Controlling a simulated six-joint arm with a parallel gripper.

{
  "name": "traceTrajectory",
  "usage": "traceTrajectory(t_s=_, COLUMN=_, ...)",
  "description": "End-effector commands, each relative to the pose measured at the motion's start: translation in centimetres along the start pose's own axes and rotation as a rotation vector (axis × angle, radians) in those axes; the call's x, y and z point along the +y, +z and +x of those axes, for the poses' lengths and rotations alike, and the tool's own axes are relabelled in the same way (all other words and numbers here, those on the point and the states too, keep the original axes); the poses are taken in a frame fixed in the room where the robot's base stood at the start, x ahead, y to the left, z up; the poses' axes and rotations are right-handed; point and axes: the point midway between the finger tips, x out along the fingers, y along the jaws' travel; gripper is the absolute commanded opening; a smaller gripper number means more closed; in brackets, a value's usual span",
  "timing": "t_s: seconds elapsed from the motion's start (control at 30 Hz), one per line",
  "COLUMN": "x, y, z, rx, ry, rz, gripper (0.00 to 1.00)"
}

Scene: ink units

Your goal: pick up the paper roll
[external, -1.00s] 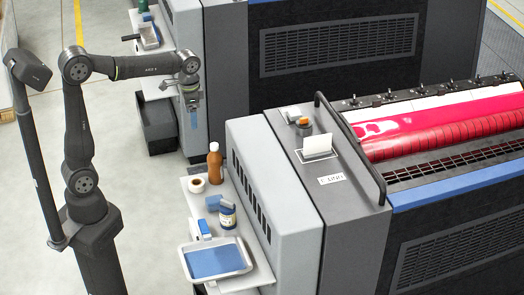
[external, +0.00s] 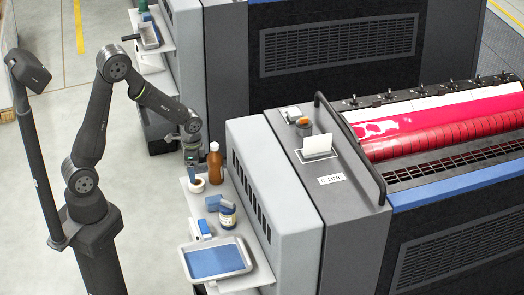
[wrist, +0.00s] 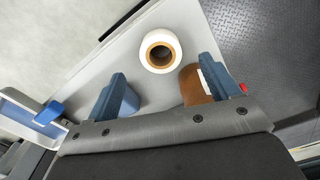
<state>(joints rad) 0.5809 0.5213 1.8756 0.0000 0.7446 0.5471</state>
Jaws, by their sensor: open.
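The paper roll (wrist: 160,51) is white with a brown core and stands on end on the light grey shelf. In the wrist view it sits ahead of my open fingers, near the middle between them and beyond their tips. In the external view the roll (external: 197,186) is at the shelf's far end, partly under my gripper (external: 191,168).
A brown bottle (external: 215,165) stands close beside the roll; in the wrist view the bottle (wrist: 192,85) is by the right finger. A blue sponge-like block (external: 213,203), a labelled jar (external: 227,215) and a blue-filled tray (external: 216,247) share the shelf. The grey press housing borders it.

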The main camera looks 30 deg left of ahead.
Motion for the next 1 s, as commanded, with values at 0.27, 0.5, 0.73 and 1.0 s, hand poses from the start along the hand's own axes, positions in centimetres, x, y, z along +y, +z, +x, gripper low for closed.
traceTrajectory(t_s=0.27, x=0.1, y=-0.2, z=2.0, rx=-0.003, ry=0.002, rz=0.000, gripper=0.81)
traceTrajectory(t_s=0.5, x=0.1, y=-0.5, z=5.0, rx=-0.003, ry=0.002, rz=0.000, gripper=0.81)
traceTrajectory(t_s=0.73, x=0.0, y=-0.5, z=5.8, rx=0.000, ry=0.000, rz=-0.001, gripper=0.81)
traceTrajectory(t_s=1.0, x=0.0, y=-0.5, z=5.8, rx=0.000, ry=0.000, rz=-0.001, gripper=0.53)
